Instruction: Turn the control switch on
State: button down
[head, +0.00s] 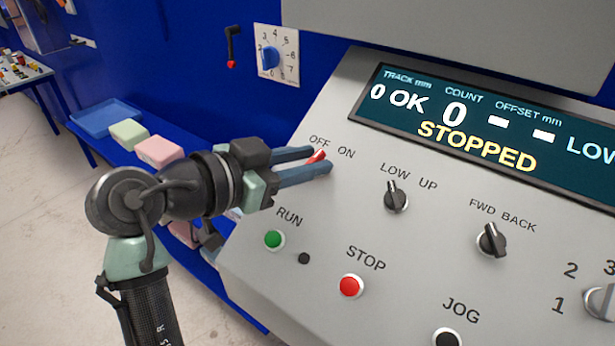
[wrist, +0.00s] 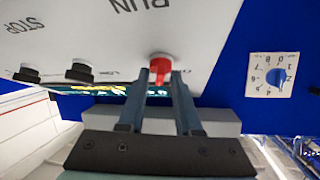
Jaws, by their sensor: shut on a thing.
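The control switch (head: 317,156) is a red knob below the OFF and ON labels at the upper left of the grey sloping panel (head: 330,220). My gripper (head: 318,160) reaches it from the left, its two blue-grey fingers on either side of the knob. In the wrist view the red switch (wrist: 160,66) sits between the fingertips of my gripper (wrist: 161,78), which are shut on it. The fingers partly hide the knob in the head view, and I cannot tell clearly which label it points to.
Black LOW/UP (head: 396,196) and FWD/BACK (head: 491,240) knobs lie to the right. The green RUN button (head: 274,239) and red STOP button (head: 350,286) are below. The display (head: 480,125) reads STOPPED. A blue dial (head: 271,57) is on the wall behind.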

jog(key=m+g+b, duration=0.1)
jog(key=m+g, duration=0.1)
jog(key=m, duration=0.1)
jog(key=m+g+h+b, duration=0.1)
jog(key=m, duration=0.1)
jog(key=shift+w+a+m+g+h+b, duration=0.2)
jog(key=shift+m+g+h+b, duration=0.1)
jog(key=shift+m+g, duration=0.1)
jog(key=c, duration=0.9)
grip_release()
jog(key=b+v, duration=0.1)
jog(key=v, duration=1.2)
jog(key=shift+w, duration=0.15)
